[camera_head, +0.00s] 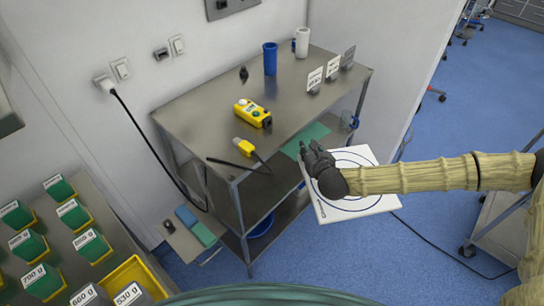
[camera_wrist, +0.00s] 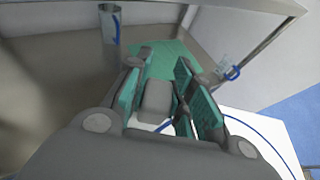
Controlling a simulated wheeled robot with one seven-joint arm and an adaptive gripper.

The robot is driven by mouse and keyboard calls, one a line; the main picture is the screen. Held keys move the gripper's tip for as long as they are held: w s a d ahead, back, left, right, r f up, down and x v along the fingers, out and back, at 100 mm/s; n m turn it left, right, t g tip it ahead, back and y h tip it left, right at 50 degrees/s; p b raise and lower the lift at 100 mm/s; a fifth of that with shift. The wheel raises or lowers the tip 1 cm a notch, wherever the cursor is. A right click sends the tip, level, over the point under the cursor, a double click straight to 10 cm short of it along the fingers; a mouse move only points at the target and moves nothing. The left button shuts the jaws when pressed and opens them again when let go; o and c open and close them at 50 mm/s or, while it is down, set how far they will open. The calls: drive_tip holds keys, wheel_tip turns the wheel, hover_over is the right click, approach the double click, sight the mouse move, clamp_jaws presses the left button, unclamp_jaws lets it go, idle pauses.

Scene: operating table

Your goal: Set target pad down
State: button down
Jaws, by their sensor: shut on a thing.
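The target pad (camera_head: 368,206) is a white square board with dark circles. My gripper (camera_head: 309,150) is shut on its edge near the left side. The pad hangs out past the right front edge of the metal table, over the blue floor. My arm covers part of it. In the wrist view the pad (camera_wrist: 262,128) shows at lower right, beyond the green-lined fingers of my gripper (camera_wrist: 168,98).
Green weight boxes (camera_head: 40,281) stand lower left.

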drive_tip(key=s+a+f+n+g+y+b, duration=0.1)
drive_tip(key=a+f+n+g+y+b, duration=0.1)
drive_tip(key=a+f+b, duration=0.45)
drive_tip(key=s+a+f+n+g+y+b, duration=0.1)
drive_tip(key=a+f+n+y+b, duration=0.25)
drive_tip(key=a+b, duration=0.5)
drive_tip(key=s+a+f+n+g+y+b, duration=0.15)
drive_tip(key=a+f+b, duration=0.35)
drive_tip(key=a, duration=0.5)
drive_tip(key=w+a, duration=0.2)
drive_tip(key=a, duration=0.3)
drive_tip(key=w+a+f, duration=0.1)
drive_tip(key=w+a, duration=0.2)
drive_tip(key=a, duration=0.1)
drive_tip(key=w+a+b, duration=0.1)
drive_tip(key=w+a, duration=0.1)
drive_tip(key=a, duration=0.3)
drive_tip(key=shift+w+a+f, duration=0.3)
drive_tip(key=shift+w+a, duration=0.05)
wheel_tip(320, 180, down, 4)
drive_tip(key=shift+r+b, duration=0.2)
drive_tip(key=shift+b, duration=0.1)
drive_tip(key=c, duration=1.2)
unclamp_jaws()
drive_tip(key=shift+d, duration=0.1)
drive_tip(key=shift+c, duration=0.2)
drive_tip(key=p+v, duration=0.1)
drive_tip(key=v, duration=1.1)
